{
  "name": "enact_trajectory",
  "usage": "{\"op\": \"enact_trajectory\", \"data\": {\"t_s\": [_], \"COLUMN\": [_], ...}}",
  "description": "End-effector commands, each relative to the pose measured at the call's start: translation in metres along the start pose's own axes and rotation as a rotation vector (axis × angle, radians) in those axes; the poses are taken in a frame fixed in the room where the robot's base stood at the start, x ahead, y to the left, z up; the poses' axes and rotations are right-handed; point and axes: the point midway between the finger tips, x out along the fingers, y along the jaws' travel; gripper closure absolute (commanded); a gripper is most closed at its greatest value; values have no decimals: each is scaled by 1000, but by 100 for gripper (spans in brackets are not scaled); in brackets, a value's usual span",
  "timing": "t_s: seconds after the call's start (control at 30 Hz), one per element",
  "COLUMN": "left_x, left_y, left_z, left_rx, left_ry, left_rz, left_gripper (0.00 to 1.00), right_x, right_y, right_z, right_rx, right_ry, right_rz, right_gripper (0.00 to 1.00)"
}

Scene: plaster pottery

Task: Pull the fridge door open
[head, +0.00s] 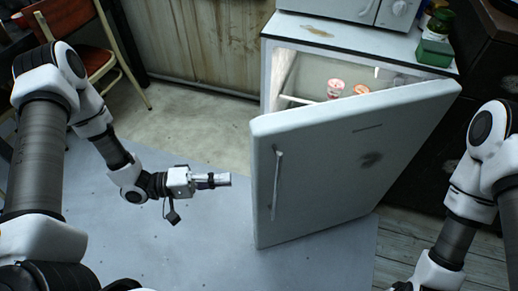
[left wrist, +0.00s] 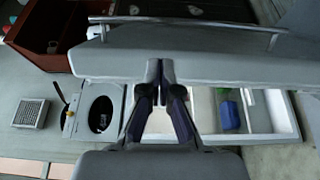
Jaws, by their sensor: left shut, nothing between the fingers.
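The white fridge door (head: 340,160) stands part open, swung out from the fridge body (head: 268,75). Its vertical metal handle (head: 277,185) is near the door's left edge. My left gripper (head: 228,180) is shut and empty, to the left of the handle and apart from it in the head view. In the left wrist view the shut fingertips (left wrist: 160,64) overlap the door's edge (left wrist: 220,68); I cannot tell whether they touch it. The handle (left wrist: 200,24) runs across the top there, beyond the fingers. My right gripper is out of view; only its arm shows at the right.
Red-lidded tubs (head: 336,88) stand inside the open fridge, and a blue item (left wrist: 229,115) shows inside it in the left wrist view. A microwave (head: 345,8) and a green box (head: 434,50) stand on top. A chair (head: 85,45) is at upper left. Floor left of the door is clear.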

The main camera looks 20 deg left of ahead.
Motion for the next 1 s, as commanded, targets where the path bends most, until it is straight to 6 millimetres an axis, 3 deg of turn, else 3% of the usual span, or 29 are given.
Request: {"op": "enact_trajectory", "data": {"t_s": [0.17, 0.6, 0.77, 1.0], "left_x": [8, 88, 99, 100], "left_y": [0, 0, 1, 1], "left_z": [1, 1, 0, 0], "left_rx": [-6, -3, -3, -3], "left_ry": [0, -2, 3, 4], "left_rz": [-2, -3, -1, -2], "left_gripper": [100, 100, 100, 100], "right_x": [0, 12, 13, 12], "right_y": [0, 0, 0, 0], "right_z": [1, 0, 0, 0], "right_rx": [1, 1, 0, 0], "right_ry": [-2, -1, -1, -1], "right_rz": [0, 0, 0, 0], "right_gripper": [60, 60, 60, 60]}}
